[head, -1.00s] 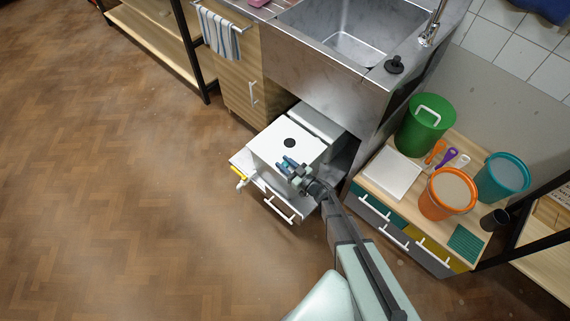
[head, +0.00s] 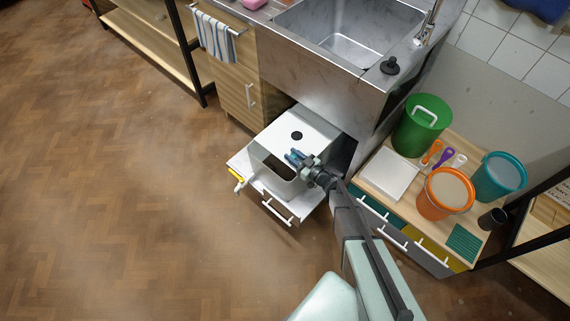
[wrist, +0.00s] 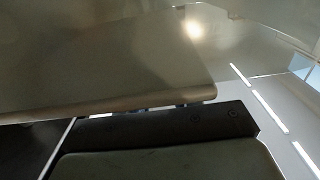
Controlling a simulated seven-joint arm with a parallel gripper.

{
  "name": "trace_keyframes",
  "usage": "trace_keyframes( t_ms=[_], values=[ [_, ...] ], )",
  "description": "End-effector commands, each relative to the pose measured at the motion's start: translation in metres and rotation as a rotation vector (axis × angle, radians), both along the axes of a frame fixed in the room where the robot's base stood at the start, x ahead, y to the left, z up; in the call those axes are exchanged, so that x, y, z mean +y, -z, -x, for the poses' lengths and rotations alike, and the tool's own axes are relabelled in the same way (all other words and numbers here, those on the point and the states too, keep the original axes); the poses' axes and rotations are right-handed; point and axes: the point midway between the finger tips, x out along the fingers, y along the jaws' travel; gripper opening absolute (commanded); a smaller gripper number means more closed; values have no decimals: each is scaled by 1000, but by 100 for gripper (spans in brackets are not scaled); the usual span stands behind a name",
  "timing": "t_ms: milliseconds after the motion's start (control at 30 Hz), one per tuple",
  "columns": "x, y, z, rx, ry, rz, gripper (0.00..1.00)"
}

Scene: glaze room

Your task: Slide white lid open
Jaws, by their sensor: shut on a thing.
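The white lid (head: 314,131) has a black round spot and sits on a white bin (head: 270,175) in a pulled-out drawer under the sink. The lid is part-way back toward the sink cabinet, and a dark opening shows at the bin's front. My gripper (head: 297,157) is shut on the lid near its front edge, over the right side of the opening. The exact contact is hidden by the fingers. In the wrist view, a broad pale panel (wrist: 110,65), likely the lid, lies along my dark finger.
The drawer front has a white handle (head: 276,212) and a yellow item at its left corner. The steel sink (head: 340,75) overhangs behind. To the right, a low cabinet bears a green bin (head: 418,128), an orange bucket (head: 444,196) and a teal bucket. The floor at left is clear.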

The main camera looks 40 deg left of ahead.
Motion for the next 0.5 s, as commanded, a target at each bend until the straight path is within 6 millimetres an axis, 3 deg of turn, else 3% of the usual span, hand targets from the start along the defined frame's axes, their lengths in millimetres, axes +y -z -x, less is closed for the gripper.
trace_keyframes(
  t_ms=[33,200,500],
  values=[
    [2,-3,-19,-1,2,-11,0],
    [2,-3,-63,-1,1,-11,0],
    [2,-4,-114,1,-1,-11,0]
  ],
)
